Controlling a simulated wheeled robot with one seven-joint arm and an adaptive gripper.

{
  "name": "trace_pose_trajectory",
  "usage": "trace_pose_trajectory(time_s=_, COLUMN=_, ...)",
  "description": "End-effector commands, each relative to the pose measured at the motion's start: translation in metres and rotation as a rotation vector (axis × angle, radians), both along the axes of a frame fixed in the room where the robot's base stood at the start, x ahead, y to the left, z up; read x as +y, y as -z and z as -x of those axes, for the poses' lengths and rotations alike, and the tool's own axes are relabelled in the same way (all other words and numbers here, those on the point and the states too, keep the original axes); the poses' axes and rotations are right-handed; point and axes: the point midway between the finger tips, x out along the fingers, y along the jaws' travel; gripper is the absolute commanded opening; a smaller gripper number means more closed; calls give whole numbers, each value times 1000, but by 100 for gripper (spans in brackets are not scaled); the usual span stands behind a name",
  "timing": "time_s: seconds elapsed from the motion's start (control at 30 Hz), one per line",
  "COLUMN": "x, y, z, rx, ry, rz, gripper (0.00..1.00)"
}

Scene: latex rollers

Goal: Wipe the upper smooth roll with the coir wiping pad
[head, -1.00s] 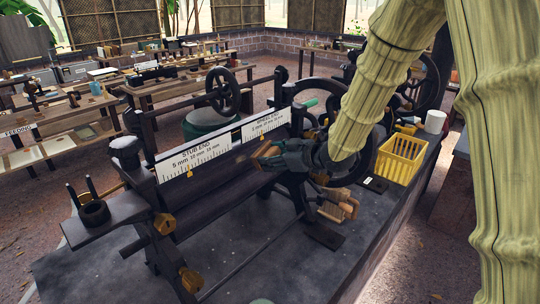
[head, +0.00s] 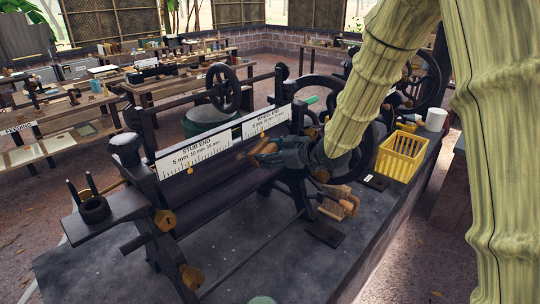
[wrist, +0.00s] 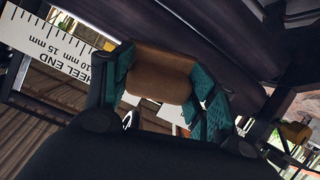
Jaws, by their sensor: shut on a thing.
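My gripper (head: 272,157) is at the wheel end of the roller machine, shut on the brown coir wiping pad (head: 262,149). In the wrist view the pad (wrist: 158,75) sits between the teal finger pads of my gripper (wrist: 165,90). The dark upper smooth roll (head: 215,182) runs below the white scale plates, and the pad is at its right part. A dark roll surface (wrist: 205,30) also shows close beyond the pad in the wrist view. I cannot tell whether pad and roll touch. My gripper and arm hide the roll's right end.
The stub-end scale plate (head: 192,157) and wheel-end scale plate (head: 266,122) stand just behind the roll. The front of the grey bench (head: 285,265) is mostly clear.

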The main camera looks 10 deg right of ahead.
Motion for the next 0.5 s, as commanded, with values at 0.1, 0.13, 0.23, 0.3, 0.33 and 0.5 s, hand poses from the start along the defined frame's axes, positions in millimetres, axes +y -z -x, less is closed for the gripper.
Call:
trace_pose_trajectory(time_s=0.1, x=5, y=7, z=-8, rx=2, ry=0, rz=1, gripper=38)
trace_pose_trajectory(time_s=0.13, x=7, y=8, z=-10, rx=2, ry=0, rz=1, gripper=38)
trace_pose_trajectory(time_s=0.23, x=11, y=11, z=-17, rx=1, ry=-1, rz=1, gripper=38)
trace_pose_trajectory(time_s=0.3, x=15, y=14, z=-22, rx=1, ry=-1, rz=1, gripper=38)
trace_pose_trajectory(time_s=0.33, x=16, y=14, z=-23, rx=0, ry=-1, rz=1, gripper=38)
trace_pose_trajectory(time_s=0.5, x=21, y=19, z=-32, rx=1, ry=-1, rz=1, gripper=38)
